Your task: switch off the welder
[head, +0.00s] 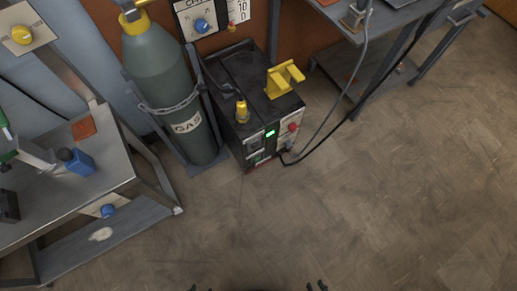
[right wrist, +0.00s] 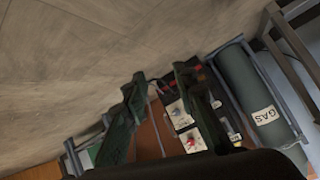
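The welder (head: 250,90) is a dark box on the floor beside the gas cylinder in the head view. Its front panel has a lit green light (head: 270,133) and a red knob (head: 293,127). A yellow bracket (head: 284,78) and a yellow-topped fitting (head: 242,110) are on top. The welder's pale panels (right wrist: 179,114) show between and behind my right gripper's fingers in the right wrist view. A dark tip of my left gripper (head: 193,288) barely shows.
The gas cylinder (head: 169,90) stands in a rack left of the welder. A metal bench (head: 95,180) with a blue bottle (head: 75,161) is at left. Another table (head: 400,18) is at upper right. Cables (head: 345,108) run from the welder. Floor in front is clear.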

